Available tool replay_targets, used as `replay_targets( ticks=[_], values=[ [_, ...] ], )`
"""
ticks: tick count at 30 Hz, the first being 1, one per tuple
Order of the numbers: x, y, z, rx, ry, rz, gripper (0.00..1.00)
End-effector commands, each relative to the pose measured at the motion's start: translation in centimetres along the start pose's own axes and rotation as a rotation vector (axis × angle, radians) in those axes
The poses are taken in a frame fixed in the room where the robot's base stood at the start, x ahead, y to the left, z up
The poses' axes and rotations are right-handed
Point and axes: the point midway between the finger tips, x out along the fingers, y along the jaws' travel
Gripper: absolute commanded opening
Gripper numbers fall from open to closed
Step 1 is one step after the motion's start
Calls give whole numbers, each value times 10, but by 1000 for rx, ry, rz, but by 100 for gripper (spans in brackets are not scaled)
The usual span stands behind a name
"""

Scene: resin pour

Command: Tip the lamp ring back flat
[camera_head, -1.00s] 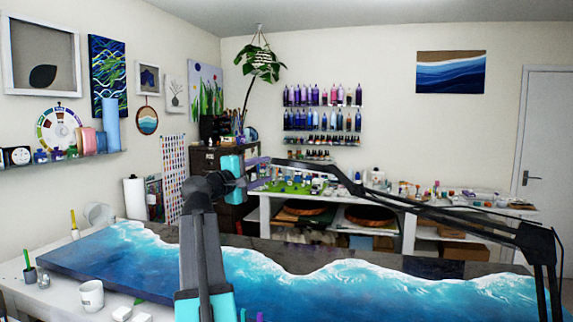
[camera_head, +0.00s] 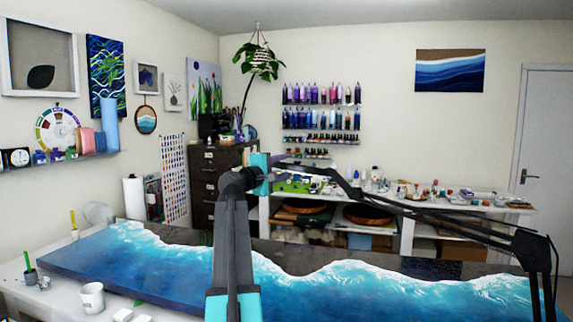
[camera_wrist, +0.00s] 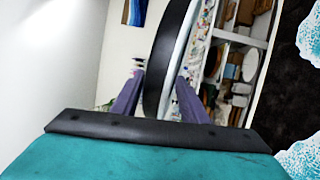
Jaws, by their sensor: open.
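The lamp ring (camera_head: 312,167) is at the left end of a black jointed lamp arm (camera_head: 430,212) in the head view, seen nearly edge-on. In the wrist view the ring (camera_wrist: 166,60) is a tall curved band, black on its left side and pale on its right. My gripper (camera_head: 280,164) is at the ring's left end in the head view. In the wrist view its two purple fingers (camera_wrist: 160,82) are open, with the ring's lower part showing between them. I cannot tell whether either finger touches the ring.
The blue-and-white resin table (camera_head: 150,270) lies below my arm. A white mug (camera_head: 91,297) stands at the front left. A shelf unit (camera_head: 407,232) with bottles and jars runs along the back wall. The lamp's stand (camera_head: 540,275) rises at the right.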

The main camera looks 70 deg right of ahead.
Motion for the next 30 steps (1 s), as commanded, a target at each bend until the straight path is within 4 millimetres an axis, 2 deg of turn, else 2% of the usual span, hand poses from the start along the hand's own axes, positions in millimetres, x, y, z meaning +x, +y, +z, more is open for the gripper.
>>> replay_targets(
  ticks=[6,16,17,24,30],
  values=[
    [17,1,0,0,1,0,40],
    [18,0,0,1,1,1,40],
    [18,0,-1,1,1,1,39],
    [18,0,-1,1,2,1,0],
    [18,0,-1,0,2,0,0]
  ],
)
